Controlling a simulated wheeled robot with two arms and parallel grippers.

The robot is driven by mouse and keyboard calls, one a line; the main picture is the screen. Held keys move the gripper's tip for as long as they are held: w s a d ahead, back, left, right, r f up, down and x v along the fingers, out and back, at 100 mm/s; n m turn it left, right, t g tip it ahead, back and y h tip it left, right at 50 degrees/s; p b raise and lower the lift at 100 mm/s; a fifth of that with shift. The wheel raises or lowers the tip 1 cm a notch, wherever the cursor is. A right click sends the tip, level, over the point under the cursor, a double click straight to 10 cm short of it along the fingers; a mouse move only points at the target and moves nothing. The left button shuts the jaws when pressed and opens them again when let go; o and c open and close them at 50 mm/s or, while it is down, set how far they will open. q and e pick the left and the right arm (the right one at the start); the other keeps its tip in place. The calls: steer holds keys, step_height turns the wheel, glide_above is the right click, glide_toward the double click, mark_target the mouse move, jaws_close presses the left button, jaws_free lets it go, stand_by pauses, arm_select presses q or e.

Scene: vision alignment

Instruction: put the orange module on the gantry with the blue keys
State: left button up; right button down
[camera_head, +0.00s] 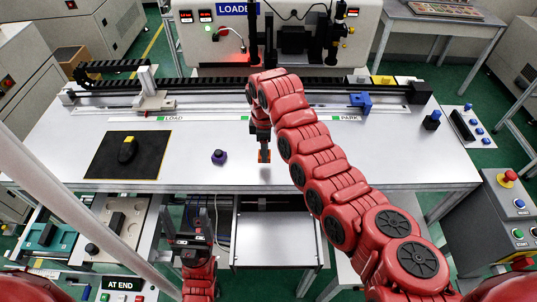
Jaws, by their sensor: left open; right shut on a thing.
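My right gripper (264,153), at the end of the red arm from the lower right, points down over the middle of the white table. It is shut on the orange module (265,157), of which only a small orange and dark part shows between the fingers. The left gripper (192,237) is open, low in front of the table's front edge. Along the back runs a black rail; a grey-white carriage (150,96) stands on its left part, by the LOAD label. A blue bracket-like piece (361,102) sits at the right near PARK.
A black mat (98,168) bears a dark module with a yellow top (127,149). A purple-and-black module (219,156) stands left of my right gripper. A blue-topped module (432,120) is at the right edge. A lit machine panel (213,37) stands behind the rail.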

mark_target(269, 151)
steer(key=shift+w+d+f+b, duration=0.2)
steer(key=shift+w+d+b, duration=0.05)
steer(key=shift+w+b, duration=0.2)
steer(key=shift+w+d, duration=0.2)
steer(key=shift+w, duration=0.2)
steer(key=shift+w+d+b, duration=0.1)
steer(key=shift+w+b, duration=0.3)
steer(key=shift+b, duration=0.4)
step_height(269, 151, down, 3)
steer(key=shift+r, duration=0.2)
steer(key=shift+w+f, duration=0.15)
steer(key=shift+f, duration=0.2)
steer(key=shift+f+b, duration=0.15)
steer(key=shift+b, duration=0.2)
steer(key=shift+c, duration=1.6)
jaws_free()
